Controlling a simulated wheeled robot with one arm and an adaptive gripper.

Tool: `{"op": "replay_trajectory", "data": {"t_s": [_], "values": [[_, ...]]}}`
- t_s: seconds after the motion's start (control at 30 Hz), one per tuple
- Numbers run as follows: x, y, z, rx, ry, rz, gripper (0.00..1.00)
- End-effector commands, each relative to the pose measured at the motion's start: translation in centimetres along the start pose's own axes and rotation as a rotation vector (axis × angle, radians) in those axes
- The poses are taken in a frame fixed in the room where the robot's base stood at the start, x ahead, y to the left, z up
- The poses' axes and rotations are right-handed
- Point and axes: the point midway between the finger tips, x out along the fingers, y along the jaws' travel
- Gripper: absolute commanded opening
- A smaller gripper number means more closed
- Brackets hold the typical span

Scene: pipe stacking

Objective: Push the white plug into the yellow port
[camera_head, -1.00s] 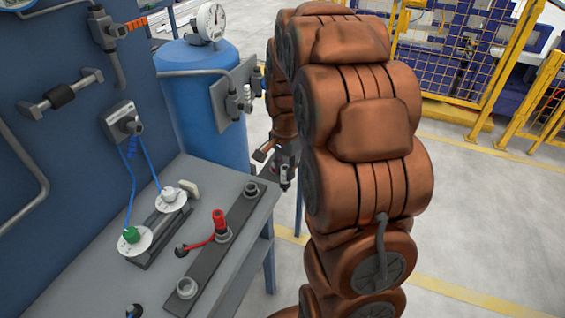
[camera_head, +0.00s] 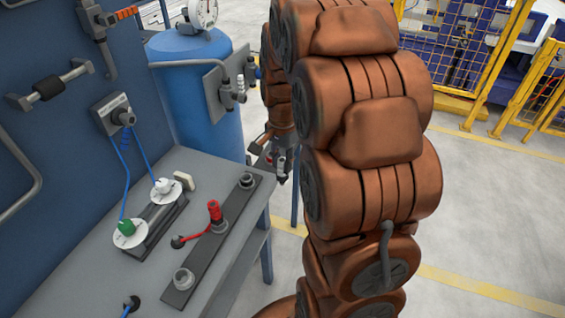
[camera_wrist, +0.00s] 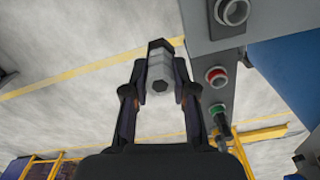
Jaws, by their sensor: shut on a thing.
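My gripper (camera_wrist: 160,84) is shut on a pale grey hexagonal piece (camera_wrist: 160,68), held between its two fingers in the wrist view. I cannot tell for sure whether this is the white plug. In the head view my gripper (camera_head: 281,170) is small and partly hidden beside my arm, off the bench's right edge. A white plug-like cap (camera_head: 163,186) with a blue hose sits on a white disc on the bench. I can make out no yellow port. The wrist view shows a red-ringed port (camera_wrist: 216,77) and a green-ringed fitting (camera_wrist: 219,110), both right of the held piece.
The grey bench (camera_head: 70,283) carries a green cap (camera_head: 125,228), a red plug (camera_head: 214,211) and a grey socket (camera_head: 183,279). A blue tank (camera_head: 200,105) stands behind. Yellow fencing (camera_head: 480,60) is at the back right. Floor right of my arm is clear.

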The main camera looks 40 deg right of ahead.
Motion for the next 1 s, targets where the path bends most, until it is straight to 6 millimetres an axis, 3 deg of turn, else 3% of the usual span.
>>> {"op": "replay_trajectory", "data": {"t_s": [1.0], "values": [[-6.7, 0.0, -0.1, 0.000, 0.003, -0.003, 0.00]]}}
